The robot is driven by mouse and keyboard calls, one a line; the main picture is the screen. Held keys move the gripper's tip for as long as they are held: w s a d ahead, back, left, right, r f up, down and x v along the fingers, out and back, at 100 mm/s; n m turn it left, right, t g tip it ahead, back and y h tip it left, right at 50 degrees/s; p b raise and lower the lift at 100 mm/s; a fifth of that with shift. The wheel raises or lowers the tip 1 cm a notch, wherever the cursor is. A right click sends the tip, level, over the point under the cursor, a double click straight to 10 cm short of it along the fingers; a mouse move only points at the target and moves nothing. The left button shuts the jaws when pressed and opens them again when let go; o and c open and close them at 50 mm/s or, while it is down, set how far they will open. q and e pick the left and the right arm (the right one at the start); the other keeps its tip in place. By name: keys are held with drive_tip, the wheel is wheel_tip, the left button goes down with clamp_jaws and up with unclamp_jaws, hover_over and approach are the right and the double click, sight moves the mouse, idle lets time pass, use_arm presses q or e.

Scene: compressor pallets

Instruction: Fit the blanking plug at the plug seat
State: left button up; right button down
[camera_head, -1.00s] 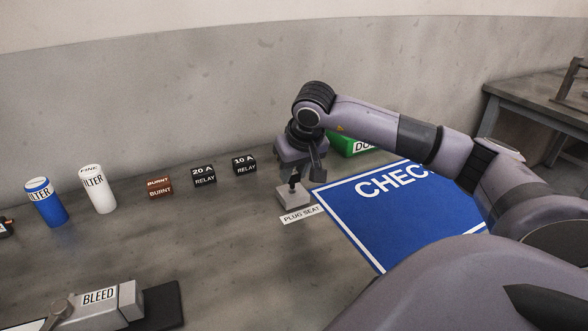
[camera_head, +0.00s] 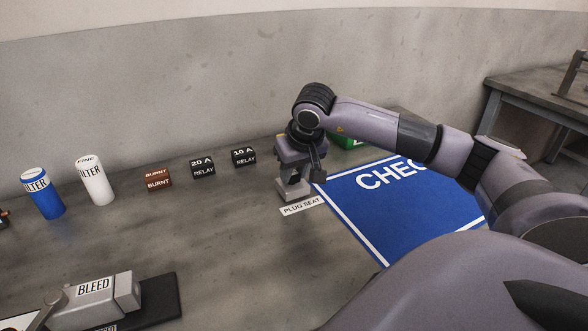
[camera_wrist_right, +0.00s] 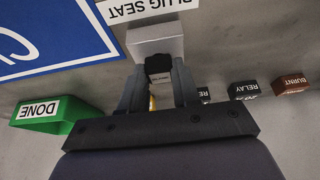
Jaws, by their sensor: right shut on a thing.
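The plug seat is a small light grey block (camera_head: 296,194) with a "PLUG SEAT" label (camera_head: 303,206) in front of it. It also shows in the right wrist view (camera_wrist_right: 155,40). My right gripper (camera_head: 292,182) points down directly over the seat, its fingers close to the block's top. In the right wrist view its fingers (camera_wrist_right: 160,84) are shut on the blanking plug (camera_wrist_right: 158,65), a small black piece at the near edge of the seat. The plug's lower end is hidden, so I cannot tell whether it is seated. My left gripper is not in view.
Relays (camera_head: 204,168), a burnt brown relay (camera_head: 158,180) and filters (camera_head: 96,181) stand left. A "BLEED" lever unit (camera_head: 105,292) is front left.

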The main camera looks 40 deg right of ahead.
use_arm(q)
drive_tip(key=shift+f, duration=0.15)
use_arm(e)
drive_tip(key=shift+f, duration=0.2)
drive_tip(key=c, duration=0.7)
unclamp_jaws()
drive_tip(key=shift+c, duration=0.2)
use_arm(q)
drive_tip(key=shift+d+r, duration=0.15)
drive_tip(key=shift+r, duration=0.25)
use_arm(e)
drive_tip(key=v, duration=0.7)
drive_tip(key=shift+r, duration=0.1)
